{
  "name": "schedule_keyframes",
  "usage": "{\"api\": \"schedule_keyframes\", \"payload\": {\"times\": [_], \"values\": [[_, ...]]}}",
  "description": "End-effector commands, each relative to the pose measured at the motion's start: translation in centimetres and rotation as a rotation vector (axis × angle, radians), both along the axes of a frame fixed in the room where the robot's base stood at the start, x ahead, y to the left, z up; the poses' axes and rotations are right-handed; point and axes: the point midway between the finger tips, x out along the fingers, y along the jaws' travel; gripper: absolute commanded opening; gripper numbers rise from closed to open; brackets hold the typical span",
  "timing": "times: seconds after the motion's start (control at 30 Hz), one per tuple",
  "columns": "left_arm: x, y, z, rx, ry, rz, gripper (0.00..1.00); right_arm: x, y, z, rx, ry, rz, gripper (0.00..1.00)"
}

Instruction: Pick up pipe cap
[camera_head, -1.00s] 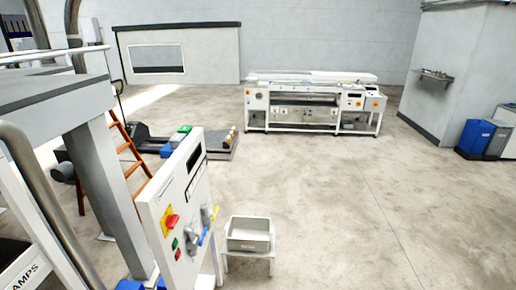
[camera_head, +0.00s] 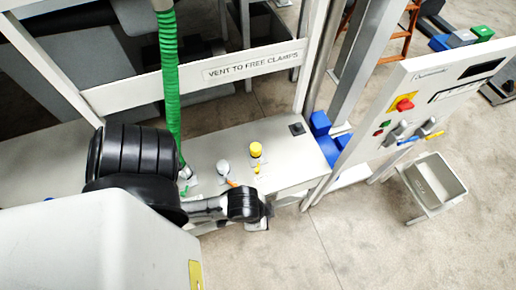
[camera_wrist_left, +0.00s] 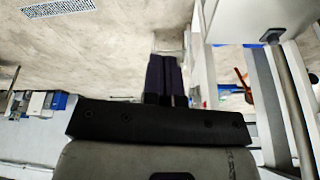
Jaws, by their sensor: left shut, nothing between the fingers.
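A yellow round-topped fitting (camera_head: 256,149) stands upright on the pale bench (camera_head: 205,143). A grey fitting (camera_head: 223,168) with an orange part stands to its left. I cannot tell for sure which of them is the pipe cap. My left gripper (camera_head: 265,216) is at the bench's front edge, nearer the camera than both fittings and touching neither. In the left wrist view its two dark fingers (camera_wrist_left: 165,60) are together and empty. Neither fitting can be made out there. My right gripper is out of view.
A green hose (camera_head: 170,90) comes down to the bench left of the fittings. A frame bar (camera_head: 190,85) marked "VENT TO FREE CLAMPS" crosses behind. A control panel (camera_head: 410,110) and a grey bin (camera_head: 435,180) stand at the right. The floor (camera_head: 390,245) in front is clear.

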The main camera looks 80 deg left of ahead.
Motion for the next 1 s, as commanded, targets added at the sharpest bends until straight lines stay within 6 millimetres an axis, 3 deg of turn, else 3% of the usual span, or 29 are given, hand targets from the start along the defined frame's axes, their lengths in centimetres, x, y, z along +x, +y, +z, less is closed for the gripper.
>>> {"api": "schedule_keyframes", "payload": {"times": [0.47, 1.0], "values": [[0.01, 0.01, 0.0, 0.0, 0.0, 0.001, 0.0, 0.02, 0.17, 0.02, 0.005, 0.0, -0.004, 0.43], [0.01, 0.01, -0.01, 0.0, 0.0, 0.001, 0.51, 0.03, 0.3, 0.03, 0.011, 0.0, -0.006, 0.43]]}}
